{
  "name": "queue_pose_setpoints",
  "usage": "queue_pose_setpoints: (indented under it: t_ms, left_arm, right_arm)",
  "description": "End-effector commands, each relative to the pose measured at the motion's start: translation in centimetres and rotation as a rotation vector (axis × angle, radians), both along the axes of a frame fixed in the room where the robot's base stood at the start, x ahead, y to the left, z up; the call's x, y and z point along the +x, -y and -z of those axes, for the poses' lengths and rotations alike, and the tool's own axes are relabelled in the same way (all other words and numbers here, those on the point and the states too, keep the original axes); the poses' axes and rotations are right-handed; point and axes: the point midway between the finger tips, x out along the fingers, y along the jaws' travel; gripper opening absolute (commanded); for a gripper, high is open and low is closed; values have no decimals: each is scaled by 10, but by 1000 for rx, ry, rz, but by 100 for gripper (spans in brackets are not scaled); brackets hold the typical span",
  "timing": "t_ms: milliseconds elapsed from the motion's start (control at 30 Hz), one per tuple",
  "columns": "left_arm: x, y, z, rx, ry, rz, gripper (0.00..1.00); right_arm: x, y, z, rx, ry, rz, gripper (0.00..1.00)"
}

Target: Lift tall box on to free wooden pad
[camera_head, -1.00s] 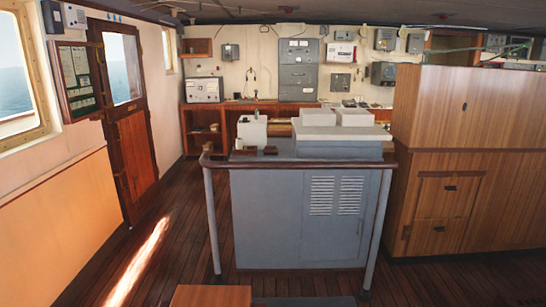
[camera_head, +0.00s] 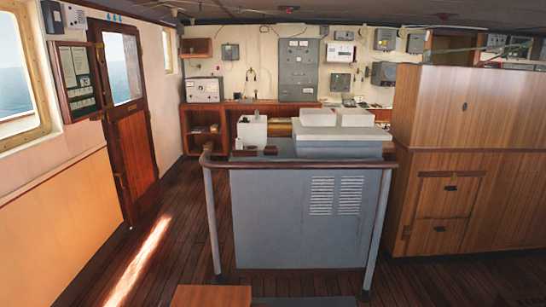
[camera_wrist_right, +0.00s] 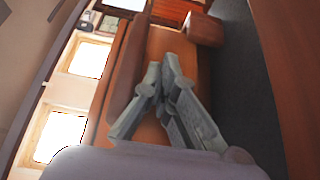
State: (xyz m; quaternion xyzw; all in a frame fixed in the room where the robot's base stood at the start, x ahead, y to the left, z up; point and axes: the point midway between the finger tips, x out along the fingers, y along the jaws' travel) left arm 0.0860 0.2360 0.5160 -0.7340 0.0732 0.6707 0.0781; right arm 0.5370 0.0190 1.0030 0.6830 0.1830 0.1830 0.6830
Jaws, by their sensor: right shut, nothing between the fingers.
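A white upright box (camera_head: 252,131) with a small piece on top stands on the left part of the grey console; it looks like the tall box. Small dark wooden pieces, which may be pads, lie at the console's near edge, one (camera_head: 270,151) to the right in front of the box and one (camera_head: 243,153) to its left. They are too small to tell which is free. My right gripper (camera_wrist_right: 165,80) is shut and empty in the right wrist view, away from the box. My left gripper is in neither view.
The grey console (camera_head: 285,220) has a wooden handrail (camera_head: 300,164) along its front. Pale box-shaped units (camera_head: 340,131) occupy its right part. A wooden cabinet (camera_head: 455,160) stands to the right. The floor (camera_head: 180,240) is open to the left, and a brown wooden surface (camera_head: 211,296) shows at bottom.

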Motion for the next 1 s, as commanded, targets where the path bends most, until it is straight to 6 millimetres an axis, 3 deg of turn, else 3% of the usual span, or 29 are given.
queue_pose_setpoints:
  t_ms: [767, 1000]
  left_arm:
    - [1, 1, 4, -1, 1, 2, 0]
    - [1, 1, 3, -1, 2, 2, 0]
  right_arm:
    - [0, 0, 5, -1, 0, 0, 0]
    - [-9, 7, 5, 0, -1, 0, 0]
